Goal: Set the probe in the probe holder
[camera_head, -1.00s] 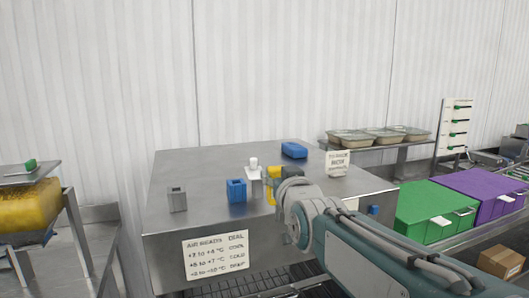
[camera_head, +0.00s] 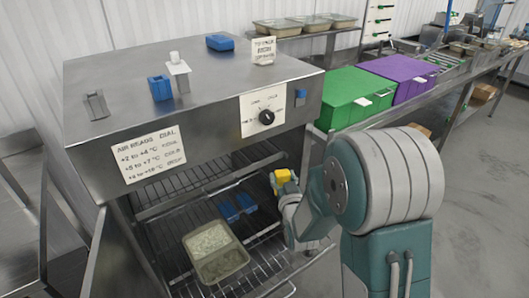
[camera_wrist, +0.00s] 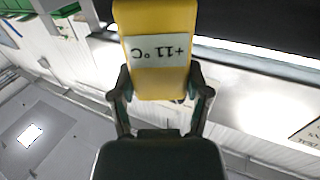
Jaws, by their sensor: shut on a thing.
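My gripper (camera_wrist: 160,95) is shut on the yellow probe (camera_wrist: 160,45), whose display reads "+11 °C" upside down in the wrist view. In the head view the probe (camera_head: 284,176) is in front of the open steel cabinet, below its top and right of the middle. A blue open-topped block (camera_head: 160,88) and a grey slotted block (camera_head: 96,104) stand on the cabinet top; I cannot tell which is the probe holder. A small blue piece (camera_head: 300,97) is on the cabinet's front, right of the dial. The probe's tip is hidden.
The steel cabinet (camera_head: 225,110) has a dial (camera_head: 266,117) and pulled-out wire racks. A tray (camera_head: 243,262) with pale contents and blue blocks (camera_head: 229,212) sit on a rack. A white stand (camera_head: 178,70) and blue box (camera_head: 219,42) are on top. Green (camera_head: 345,98) and purple (camera_head: 397,73) boxes stand right.

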